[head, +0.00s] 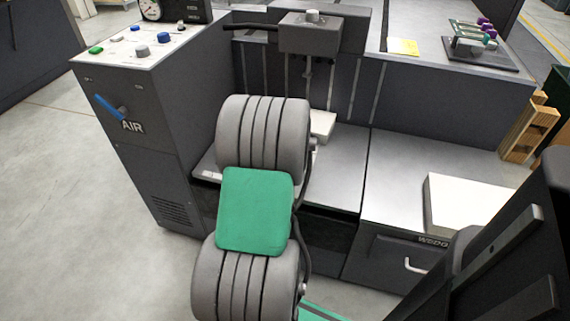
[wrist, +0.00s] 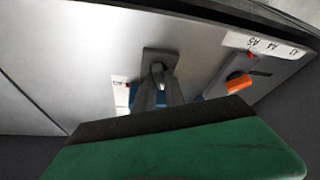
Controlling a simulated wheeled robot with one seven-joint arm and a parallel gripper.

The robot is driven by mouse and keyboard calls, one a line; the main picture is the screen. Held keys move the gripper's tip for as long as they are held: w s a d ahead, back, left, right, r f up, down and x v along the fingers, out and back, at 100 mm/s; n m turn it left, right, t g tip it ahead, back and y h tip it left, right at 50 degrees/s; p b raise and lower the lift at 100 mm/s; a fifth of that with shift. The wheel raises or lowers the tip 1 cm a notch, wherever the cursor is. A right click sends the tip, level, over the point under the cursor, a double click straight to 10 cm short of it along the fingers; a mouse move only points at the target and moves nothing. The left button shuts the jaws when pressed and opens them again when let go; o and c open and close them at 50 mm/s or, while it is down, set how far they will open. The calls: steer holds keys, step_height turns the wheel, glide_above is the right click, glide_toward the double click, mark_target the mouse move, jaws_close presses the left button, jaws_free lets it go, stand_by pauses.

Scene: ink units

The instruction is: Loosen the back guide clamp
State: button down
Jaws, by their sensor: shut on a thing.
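In the wrist view a guide clamp with a dark grey plate (wrist: 150,56) lies on the pale metal table. My gripper (wrist: 158,74) is over this clamp, its grey fingers together at the clamp's middle. It is shut on the clamp's lever, which the fingers mostly hide. Bits of blue show beside the fingers. A second guide clamp with an orange lever (wrist: 238,84) sits to the right on its own grey plate, apart from my gripper. In the head view my arm hides the gripper and both clamps. I cannot tell the lever's angle.
White size scales (wrist: 262,44) lie along the table edge in the wrist view. In the head view a grey control cabinet (head: 155,130) with an AIR lever stands left of my arm. A white stack (head: 470,205) lies on the right. The metal table (head: 335,170) has bare room.

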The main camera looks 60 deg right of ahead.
steer(key=shift+n+t+y+p, duration=0.5)
steer(key=shift+n+t+p, duration=0.1)
steer(key=shift+n, duration=1.5)
steer(key=c, duration=1.4)
jaws_free()
steer(key=shift+d, duration=0.1)
steer(key=shift+s, duration=0.1)
steer(key=p+v, duration=0.2)
steer(key=v, duration=0.5)
steer(key=shift+r, duration=0.4)
